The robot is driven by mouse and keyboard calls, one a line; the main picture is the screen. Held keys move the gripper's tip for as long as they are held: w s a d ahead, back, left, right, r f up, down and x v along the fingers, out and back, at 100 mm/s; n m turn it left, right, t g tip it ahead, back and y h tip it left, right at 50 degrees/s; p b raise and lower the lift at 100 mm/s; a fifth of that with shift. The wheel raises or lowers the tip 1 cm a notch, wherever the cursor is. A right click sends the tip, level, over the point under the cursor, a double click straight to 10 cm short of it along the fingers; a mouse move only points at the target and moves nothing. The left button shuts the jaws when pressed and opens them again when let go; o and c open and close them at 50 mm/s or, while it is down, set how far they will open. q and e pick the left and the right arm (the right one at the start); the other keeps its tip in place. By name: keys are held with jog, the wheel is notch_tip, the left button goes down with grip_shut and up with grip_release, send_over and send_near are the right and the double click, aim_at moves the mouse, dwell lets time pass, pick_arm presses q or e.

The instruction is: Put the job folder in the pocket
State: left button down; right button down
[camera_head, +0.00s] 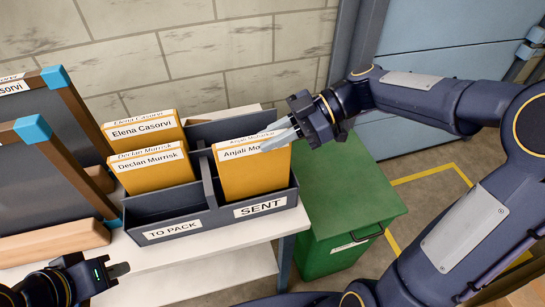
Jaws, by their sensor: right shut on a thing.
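A dark grey two-pocket holder stands on the white table, with its front wall (165,217) labelled "TO PACK" on the left and "SENT" on the right. An orange job folder (250,178) labelled "Anjali Mo…" stands upright in the SENT pocket, its lower edge hidden behind the front wall. My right gripper (282,138) is shut on its top right corner, and its fingers cover part of the name. Folders labelled "Declan Murnisk" (155,176) and "Elena Casorvi" (150,130) stand in the TO PACK side. My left gripper (122,270) is low at the left, away from the folders; its finger opening is unclear.
Dark framed boards with blue corners (33,129) and a wooden block (50,243) stand at the left. The white table (215,268) has a bare strip in front. A green bin (350,200) stands right of the table. A brick wall is behind.

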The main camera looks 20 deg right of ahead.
aim_at(273, 159)
notch_tip(273, 159, down, 6)
jog(key=shift+f, duration=0.2)
dwell(0.3)
jog(key=shift+f, duration=0.15)
jog(key=c, duration=1.4)
grip_release()
jog(key=shift+o, duration=0.2)
